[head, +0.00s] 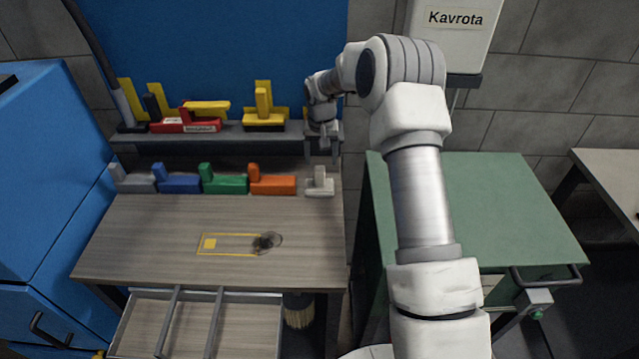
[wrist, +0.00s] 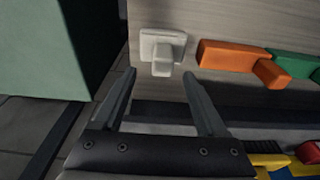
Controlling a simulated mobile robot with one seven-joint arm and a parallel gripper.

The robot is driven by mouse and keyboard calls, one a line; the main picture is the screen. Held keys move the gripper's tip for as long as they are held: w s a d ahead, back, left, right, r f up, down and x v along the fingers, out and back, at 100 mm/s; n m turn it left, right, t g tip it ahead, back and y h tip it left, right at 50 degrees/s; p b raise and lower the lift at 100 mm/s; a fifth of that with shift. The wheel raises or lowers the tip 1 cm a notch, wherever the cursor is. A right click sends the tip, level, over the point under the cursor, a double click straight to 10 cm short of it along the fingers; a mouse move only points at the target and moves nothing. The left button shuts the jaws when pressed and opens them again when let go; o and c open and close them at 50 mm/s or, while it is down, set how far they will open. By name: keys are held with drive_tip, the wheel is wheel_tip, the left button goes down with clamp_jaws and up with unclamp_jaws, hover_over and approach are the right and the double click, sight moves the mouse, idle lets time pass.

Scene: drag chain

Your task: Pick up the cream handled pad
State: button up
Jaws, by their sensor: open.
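The cream handled pad (head: 320,187) stands at the right end of a row of coloured handled pads on the wooden bench, near its back right corner. Its upright handle shows in the head view. In the wrist view the cream pad (wrist: 162,50) lies just beyond the fingertips, with its handle towards me. My gripper (head: 323,148) is above and a little behind the pad in the head view. In the wrist view my gripper (wrist: 160,75) is open and empty, its two fingers apart and pointing at the pad without visible contact.
An orange pad (head: 272,184) is the nearest neighbour, left of the cream one. Green, blue and grey pads continue the row. A raised shelf (head: 240,133) behind holds red and yellow pieces. A green cabinet (head: 500,200) stands to the right. The front bench top is mostly clear.

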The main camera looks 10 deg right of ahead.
sight(319, 169)
drive_tip(key=shift+w+a+f+p, duration=0.1)
drive_tip(key=shift+w+f+p, duration=0.15)
drive_tip(key=shift+f, duration=1)
drive_tip(key=shift+w+d+f+p, duration=0.1)
drive_tip(key=shift+w+f+p, duration=0.1)
drive_tip(key=shift+f, duration=1.05)
drive_tip(key=shift+w+a+f+p, duration=0.1)
drive_tip(key=shift+w+f+p, duration=0.15)
drive_tip(key=shift+f, duration=1)
drive_tip(key=shift+s, duration=0.1)
drive_tip(key=shift+c, duration=0.2)
clamp_jaws()
